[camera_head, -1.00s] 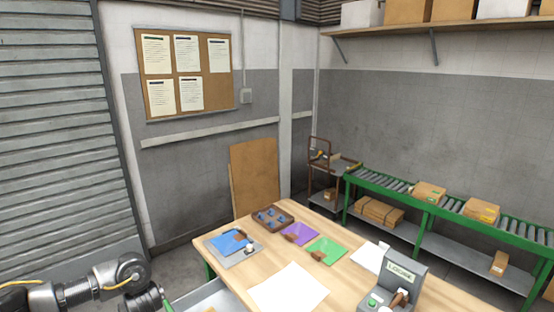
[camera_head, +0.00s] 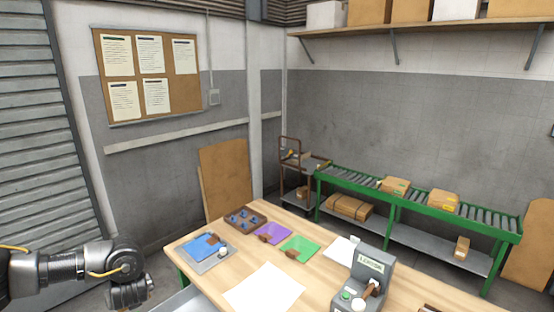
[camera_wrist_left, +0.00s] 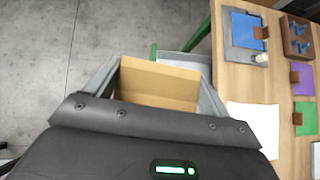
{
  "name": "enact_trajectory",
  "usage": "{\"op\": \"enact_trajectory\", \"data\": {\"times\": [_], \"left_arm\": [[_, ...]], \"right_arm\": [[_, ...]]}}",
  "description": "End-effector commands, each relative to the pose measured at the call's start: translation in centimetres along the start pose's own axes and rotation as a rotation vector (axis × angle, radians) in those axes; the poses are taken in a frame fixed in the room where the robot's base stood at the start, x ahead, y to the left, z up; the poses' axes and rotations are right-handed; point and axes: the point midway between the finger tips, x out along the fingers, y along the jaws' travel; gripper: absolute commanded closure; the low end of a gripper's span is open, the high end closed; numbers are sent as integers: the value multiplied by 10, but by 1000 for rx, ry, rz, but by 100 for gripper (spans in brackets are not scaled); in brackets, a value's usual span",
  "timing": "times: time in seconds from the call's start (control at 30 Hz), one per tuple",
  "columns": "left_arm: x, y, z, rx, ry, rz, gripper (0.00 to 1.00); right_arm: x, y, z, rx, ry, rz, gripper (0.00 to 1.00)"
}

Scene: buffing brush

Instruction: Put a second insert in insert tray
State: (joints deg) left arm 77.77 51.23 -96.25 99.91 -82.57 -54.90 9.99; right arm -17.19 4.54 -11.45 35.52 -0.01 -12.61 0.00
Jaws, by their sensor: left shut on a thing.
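My left gripper (camera_wrist_left: 160,68) is shut on a tan, cardboard-like piece (camera_wrist_left: 157,86), held between its two fingers. In the wrist view the piece is over the floor, left of the table. In the head view my left arm's end (camera_head: 128,292) is at the lower left, beside the table; its fingers and the piece are not visible there. A brown compartment tray (camera_head: 262,225) with several blue pieces stands at the table's far left edge; it also shows in the wrist view (camera_wrist_left: 290,20). I cannot tell whether it is the insert tray. My right gripper is not in view.
The wooden table (camera_head: 328,250) also bears blue (camera_head: 200,246), purple (camera_head: 272,233) and green (camera_head: 299,247) sheets, a white sheet (camera_head: 264,290) and a grey machine (camera_head: 370,270). A grey surface (camera_wrist_left: 182,62) lies beside its left edge. A roller conveyor (camera_head: 420,200) stands behind.

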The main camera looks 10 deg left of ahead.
Motion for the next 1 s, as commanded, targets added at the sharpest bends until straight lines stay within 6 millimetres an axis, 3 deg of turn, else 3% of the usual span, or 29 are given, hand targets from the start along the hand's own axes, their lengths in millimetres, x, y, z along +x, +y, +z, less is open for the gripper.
{"op": "enact_trajectory", "data": {"times": [0.33,0.47,0.73,1.0], "left_arm": [[-12,-12,9,27,-3,-22,40],[-26,-26,18,52,-5,-49,40],[-94,-70,49,171,-4,-172,40],[-168,-83,74,291,-3,-289,40]], "right_arm": [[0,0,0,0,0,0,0],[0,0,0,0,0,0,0],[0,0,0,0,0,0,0],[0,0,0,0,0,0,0]]}}
